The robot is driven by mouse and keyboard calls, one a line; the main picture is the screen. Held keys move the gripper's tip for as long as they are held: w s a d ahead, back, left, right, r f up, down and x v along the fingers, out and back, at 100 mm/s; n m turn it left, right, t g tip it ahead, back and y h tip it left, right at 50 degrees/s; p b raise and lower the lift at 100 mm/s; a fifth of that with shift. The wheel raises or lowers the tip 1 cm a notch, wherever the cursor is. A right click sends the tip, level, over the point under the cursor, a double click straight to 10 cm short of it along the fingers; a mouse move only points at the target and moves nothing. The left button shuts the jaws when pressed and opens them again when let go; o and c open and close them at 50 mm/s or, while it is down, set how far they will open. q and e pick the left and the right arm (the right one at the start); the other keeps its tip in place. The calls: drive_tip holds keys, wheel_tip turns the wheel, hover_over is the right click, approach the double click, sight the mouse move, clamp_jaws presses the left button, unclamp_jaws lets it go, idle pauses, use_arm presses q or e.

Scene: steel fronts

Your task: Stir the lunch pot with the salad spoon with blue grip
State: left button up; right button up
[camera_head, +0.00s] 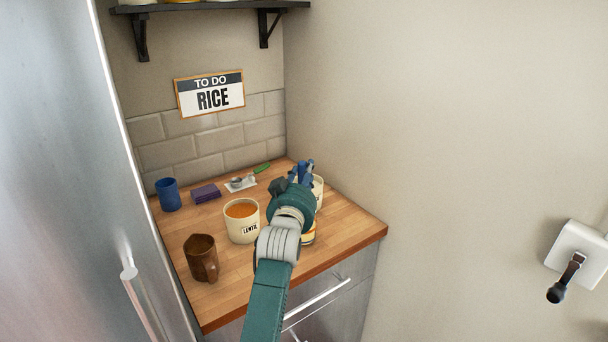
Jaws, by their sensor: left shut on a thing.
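My left gripper (303,177) is over the right rear part of the wooden counter, seen from behind with its arm in front. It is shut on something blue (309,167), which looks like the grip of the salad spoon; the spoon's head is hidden. A cream pot (319,190) stands right behind the gripper, mostly covered, and its label is hidden. I cannot tell whether the spoon is inside it. Another cream pot (232,229) labelled "LENTIL" holds orange soup left of the gripper. A wall sign (212,98) reads "TO DO RICE". My right gripper is not in view.
On the counter (345,231) are a brown mug (201,258), a blue cup (168,194), a purple block (205,194), a white rest (241,185) with a green-handled utensil (262,169), and a yellow-banded container (309,236) partly behind my arm. A steel front stands left, a wall right.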

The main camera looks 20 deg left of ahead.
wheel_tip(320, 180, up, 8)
drive_tip(key=p, duration=0.7)
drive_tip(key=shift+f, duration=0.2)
